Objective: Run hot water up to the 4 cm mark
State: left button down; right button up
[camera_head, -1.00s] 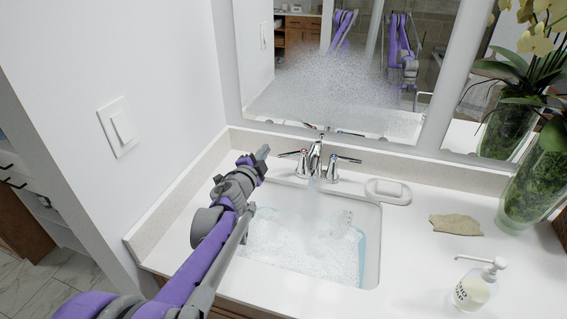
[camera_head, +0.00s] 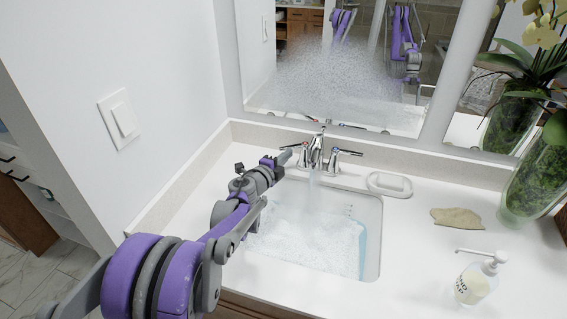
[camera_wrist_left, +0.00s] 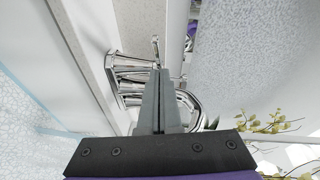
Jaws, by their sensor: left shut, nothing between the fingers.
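The chrome faucet (camera_head: 315,155) stands behind the sink, with a lever handle on each side, and water (camera_head: 312,188) runs from its spout. The sink basin (camera_head: 372,262) holds pale, rippled water; a light-blue strip (camera_head: 359,238) shows at its right side. I cannot read a depth mark. My left gripper (camera_head: 284,157) is shut and empty, its tips close to the left handle (camera_head: 292,148); I cannot tell whether they touch. In the left wrist view, the shut fingers (camera_wrist_left: 161,85) point toward the faucet (camera_wrist_left: 128,75) and partly cover it. My right gripper is not directly in view.
A soap dish (camera_head: 389,184), a tan flat piece (camera_head: 456,221), a soap bottle (camera_head: 476,280) and a plant vase (camera_head: 530,185) stand right of the sink. The mirror (camera_head: 340,75) behind has a fogged patch. The wall is close on the left.

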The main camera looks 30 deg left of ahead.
pick_arm(q)
jog(key=shift+w+a+f, duration=0.15)
jog(key=shift+w+a, duration=0.4)
jog(key=shift+a, duration=0.05)
jog(key=shift+a, duration=0.1)
